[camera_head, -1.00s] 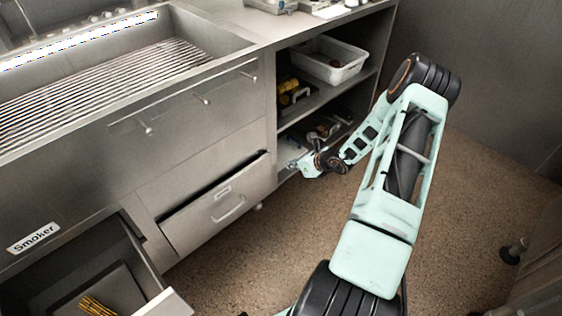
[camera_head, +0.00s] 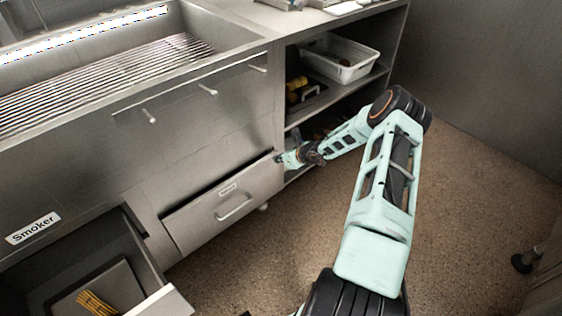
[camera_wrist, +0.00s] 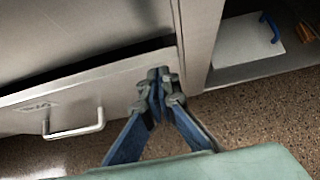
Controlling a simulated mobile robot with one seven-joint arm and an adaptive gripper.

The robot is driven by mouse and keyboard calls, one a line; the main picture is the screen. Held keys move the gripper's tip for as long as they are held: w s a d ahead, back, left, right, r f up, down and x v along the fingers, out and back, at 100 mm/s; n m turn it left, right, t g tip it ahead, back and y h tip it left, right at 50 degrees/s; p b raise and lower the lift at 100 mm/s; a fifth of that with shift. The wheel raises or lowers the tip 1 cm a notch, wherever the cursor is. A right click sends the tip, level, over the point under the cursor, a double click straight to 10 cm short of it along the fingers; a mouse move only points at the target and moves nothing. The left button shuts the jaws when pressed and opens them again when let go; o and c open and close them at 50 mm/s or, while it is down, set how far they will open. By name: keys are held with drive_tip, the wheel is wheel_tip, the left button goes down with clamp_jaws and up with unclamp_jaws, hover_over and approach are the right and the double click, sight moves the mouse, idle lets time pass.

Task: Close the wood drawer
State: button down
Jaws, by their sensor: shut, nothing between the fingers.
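A grey metal drawer (camera_head: 222,208) with a bar handle and a small label, too small to read in the head view, stands slightly open; a dark gap shows along its top edge. It also shows in the wrist view (camera_wrist: 75,112), its handle at the left. My gripper (camera_head: 281,158) is at the upper right corner of this drawer front. In the wrist view my gripper (camera_wrist: 158,76) has its fingertips together, with nothing between them, over the right end of the drawer front. Whether they touch it, I cannot tell.
Another drawer (camera_head: 160,302), below the "Smoker" label (camera_head: 33,228), is wide open with yellow sticks inside. An open shelf with a white bin (camera_head: 339,59) is right of the drawer. A grill (camera_head: 110,70) is above. Speckled floor (camera_head: 460,200) is free at the right.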

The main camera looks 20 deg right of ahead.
sight(272, 154)
drive_tip(key=shift+w+a, duration=0.35)
drive_tip(key=shift+w, duration=0.55)
drive_tip(key=shift+w+a, duration=0.35)
drive_tip(key=shift+w, duration=0.55)
drive_tip(key=shift+w+r, duration=0.15)
drive_tip(key=shift+r, duration=0.05)
